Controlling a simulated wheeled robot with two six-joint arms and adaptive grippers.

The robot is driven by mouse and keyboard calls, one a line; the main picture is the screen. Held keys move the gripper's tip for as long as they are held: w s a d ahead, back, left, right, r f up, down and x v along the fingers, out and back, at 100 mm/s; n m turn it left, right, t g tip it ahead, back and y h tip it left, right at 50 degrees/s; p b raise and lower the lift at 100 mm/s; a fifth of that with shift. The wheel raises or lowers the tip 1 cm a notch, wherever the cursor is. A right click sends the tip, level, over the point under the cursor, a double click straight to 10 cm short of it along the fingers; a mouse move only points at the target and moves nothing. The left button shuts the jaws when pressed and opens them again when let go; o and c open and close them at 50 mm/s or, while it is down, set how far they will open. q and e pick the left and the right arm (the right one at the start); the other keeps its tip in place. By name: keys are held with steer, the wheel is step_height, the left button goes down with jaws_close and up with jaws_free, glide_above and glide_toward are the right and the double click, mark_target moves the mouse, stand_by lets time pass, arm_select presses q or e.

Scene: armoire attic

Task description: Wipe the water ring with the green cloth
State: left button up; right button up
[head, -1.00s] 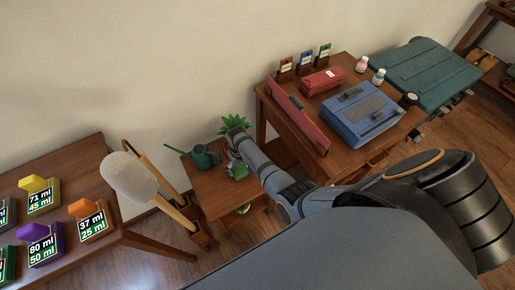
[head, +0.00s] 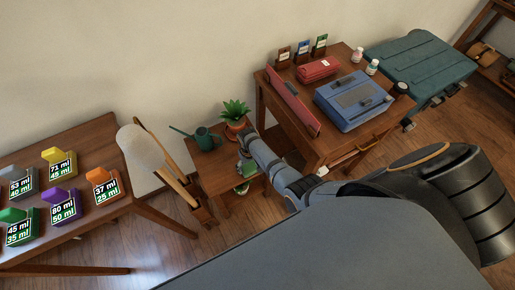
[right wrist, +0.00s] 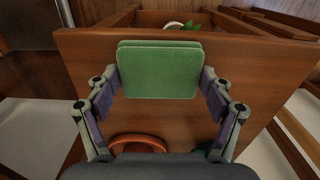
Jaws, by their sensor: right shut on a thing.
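My right gripper (right wrist: 160,82) is shut on the green cloth (right wrist: 160,70), a folded flat rectangle held between its fingers. In the right wrist view the cloth is over the small wooden table's top (right wrist: 85,60); I cannot tell whether it touches the wood. In the head view the cloth (head: 246,169) shows near the right side of the small table (head: 215,172), partly hidden by my right arm. I cannot make out the water ring in either view. My left gripper is not in view.
A potted plant (head: 235,113) and a dark green watering can (head: 206,139) stand on the small table's back part. A desk with a blue case (head: 352,101) is to the right. A table with coloured labelled blocks (head: 65,204) is at the left.

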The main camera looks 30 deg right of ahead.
step_height(320, 180, up, 3)
steer(key=p, duration=0.2)
steer(key=shift+s+r+p, duration=0.15)
steer(key=shift+r+p, duration=0.05)
steer(key=shift+p, duration=0.1)
steer(key=shift+r+p, duration=0.65)
steer(key=shift+p, duration=0.05)
step_height(320, 180, up, 4)
steer(key=p, duration=0.3)
steer(key=shift+f+p, duration=0.25)
steer(key=shift+p, duration=0.1)
